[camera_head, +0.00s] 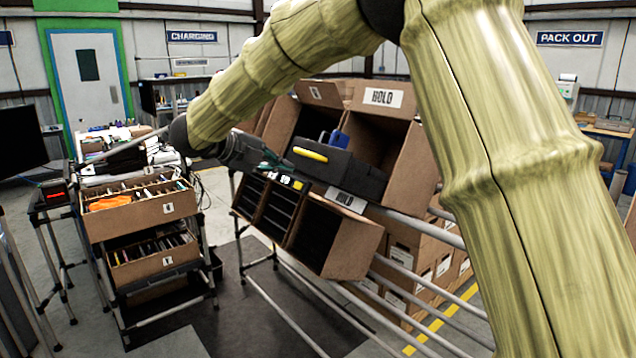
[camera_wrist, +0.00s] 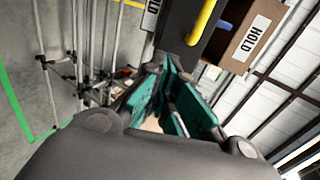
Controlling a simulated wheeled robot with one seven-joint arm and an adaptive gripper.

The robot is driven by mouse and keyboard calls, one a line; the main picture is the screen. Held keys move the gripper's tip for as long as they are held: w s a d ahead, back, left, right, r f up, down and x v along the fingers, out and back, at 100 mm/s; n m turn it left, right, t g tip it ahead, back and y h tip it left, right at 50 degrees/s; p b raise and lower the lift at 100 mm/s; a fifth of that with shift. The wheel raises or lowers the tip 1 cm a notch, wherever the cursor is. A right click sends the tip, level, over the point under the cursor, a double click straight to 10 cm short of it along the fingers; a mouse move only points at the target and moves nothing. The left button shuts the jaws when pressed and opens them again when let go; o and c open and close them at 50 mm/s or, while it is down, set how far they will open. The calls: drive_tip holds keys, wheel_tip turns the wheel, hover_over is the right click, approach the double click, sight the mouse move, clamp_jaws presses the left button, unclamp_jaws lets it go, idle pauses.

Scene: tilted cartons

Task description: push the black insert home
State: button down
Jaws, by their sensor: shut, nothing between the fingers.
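The black insert (camera_head: 352,176) is a dark box with a yellow handle (camera_head: 310,154) on its front. It sits tilted in an upper brown carton (camera_head: 407,155) marked HOLD, and its front sticks out past the carton's opening. My gripper (camera_head: 277,164) has teal fingers and is shut and empty, just left of the insert's front near the handle. Whether it touches the insert I cannot tell. In the wrist view the shut fingers (camera_wrist: 178,108) lie below the dark insert (camera_wrist: 187,42) and its yellow handle. The insert's back is hidden in the carton.
Lower tilted cartons (camera_head: 345,245) with black fronts hang below on a pipe rack (camera_head: 420,265). A blue item (camera_head: 336,138) shows behind the insert. A cart with file boxes (camera_head: 140,215) stands at left. The floor between them is clear.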

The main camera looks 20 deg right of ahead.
drive_tip(key=p, duration=0.4)
approach(326, 181)
drive_tip(key=x, duration=0.7)
drive_tip(key=shift+d+r, duration=0.1)
drive_tip(key=shift+d, duration=0.1)
drive_tip(key=shift+w+d+f, duration=0.2)
drive_tip(key=shift+d+f, duration=0.25)
drive_tip(key=b+x, duration=0.3)
drive_tip(key=x, duration=1.2)
drive_tip(key=shift+w+d+f+b, duration=0.1)
drive_tip(key=shift+d+f+b, duration=0.05)
drive_tip(key=shift+d+b, duration=0.25)
drive_tip(key=shift+a, duration=0.15)
